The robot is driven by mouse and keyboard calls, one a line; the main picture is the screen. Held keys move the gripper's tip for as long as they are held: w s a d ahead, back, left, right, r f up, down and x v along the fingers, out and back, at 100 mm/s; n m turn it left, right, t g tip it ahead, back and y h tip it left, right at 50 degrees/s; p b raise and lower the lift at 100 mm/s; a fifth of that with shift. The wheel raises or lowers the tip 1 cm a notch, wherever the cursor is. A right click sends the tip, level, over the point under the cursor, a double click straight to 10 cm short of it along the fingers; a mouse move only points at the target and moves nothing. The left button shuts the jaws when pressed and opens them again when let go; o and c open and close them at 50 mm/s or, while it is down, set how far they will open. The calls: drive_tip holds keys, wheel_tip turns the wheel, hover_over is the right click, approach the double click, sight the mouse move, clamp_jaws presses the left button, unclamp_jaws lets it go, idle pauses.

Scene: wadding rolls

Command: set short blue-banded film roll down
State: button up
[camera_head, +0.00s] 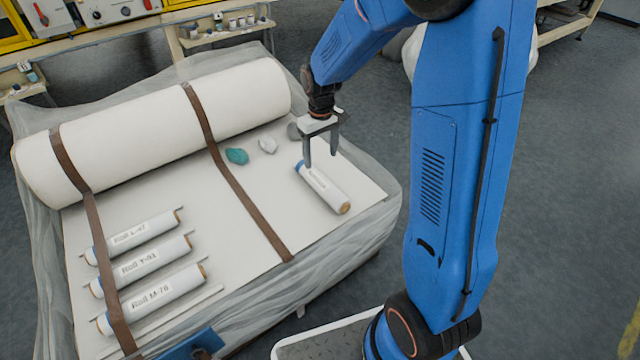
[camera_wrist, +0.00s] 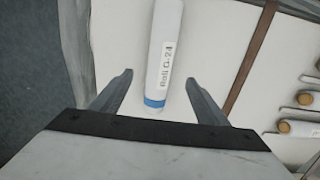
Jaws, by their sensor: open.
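The short film roll (camera_head: 323,188) lies on the white sheet at the right side of the platform, with a blue band at its far end and a brown core at its near end. My gripper (camera_head: 320,160) is over the roll's blue-banded end, pointing down. Its fingers are open, one to each side of the roll's line in the wrist view (camera_wrist: 160,88). I see no finger touching the roll there.
Three labelled rolls (camera_head: 148,264) lie in holders at the front left. A large white wadding roll (camera_head: 150,130) lies along the back. Brown straps (camera_head: 240,190) cross the sheet. A teal lump (camera_head: 237,156) and pale lumps (camera_head: 267,144) lie left of my gripper.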

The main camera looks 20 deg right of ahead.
sight(320, 177)
wheel_tip(320, 177, down, 12)
drive_tip(key=shift+w+r, duration=0.1)
drive_tip(key=shift+w, duration=0.05)
idle(0.5)
drive_tip(key=shift+a, duration=0.1)
drive_tip(key=c, duration=1.7)
